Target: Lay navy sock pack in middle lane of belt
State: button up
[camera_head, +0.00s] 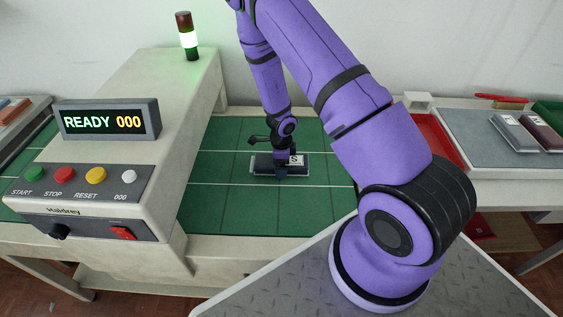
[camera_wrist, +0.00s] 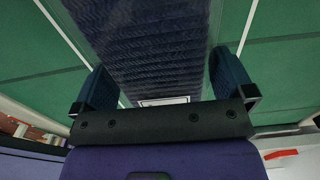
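The navy sock pack (camera_head: 264,164) lies lengthwise at the middle lane of the green belt (camera_head: 226,206), between two white lane lines. Its white label with an S faces up at the right end. My gripper (camera_head: 282,167) is down at the pack, pointing at the belt, and hides part of it. In the wrist view the navy pack (camera_wrist: 150,50) runs between my two fingers (camera_wrist: 165,82), and both fingertips meet its long edges. White lane lines show on both sides of the pack. Whether the pack fully rests on the belt is hard to see.
A machine housing (camera_head: 100,187) with buttons and a display (camera_head: 108,120) reading READY 000 stands at the left; its lamp (camera_head: 187,40) glows green. At the right are a red tray (camera_head: 432,140) and a grey tray (camera_head: 470,140) holding more packs (camera_head: 520,132). Belt around the pack is clear.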

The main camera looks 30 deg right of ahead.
jog(key=s+a+r+n+t+y, duration=0.1)
jog(key=s+a+r+n, duration=0.2)
jog(key=r, duration=1)
jog(key=s+a+r+n+y, duration=0.15)
jog(key=r+n, duration=0.35)
jog(key=r, duration=0.7)
jog(key=s+a+r+n+t+y, duration=0.1)
jog(key=a+r+n, duration=0.25)
jog(key=r, duration=0.95)
jog(key=s+r+n+t+h, duration=0.1)
jog(key=s+r+n, duration=0.5)
jog(key=s, duration=0.4)
jog(key=s+d+r+n+t+h, duration=0.1)
jog(key=s+r+n+t+h, duration=0.1)
jog(key=s+r+n, duration=0.5)
jog(key=s+r, duration=0.1)
jog(key=s, duration=0.2)
jog(key=shift+r, duration=0.3)
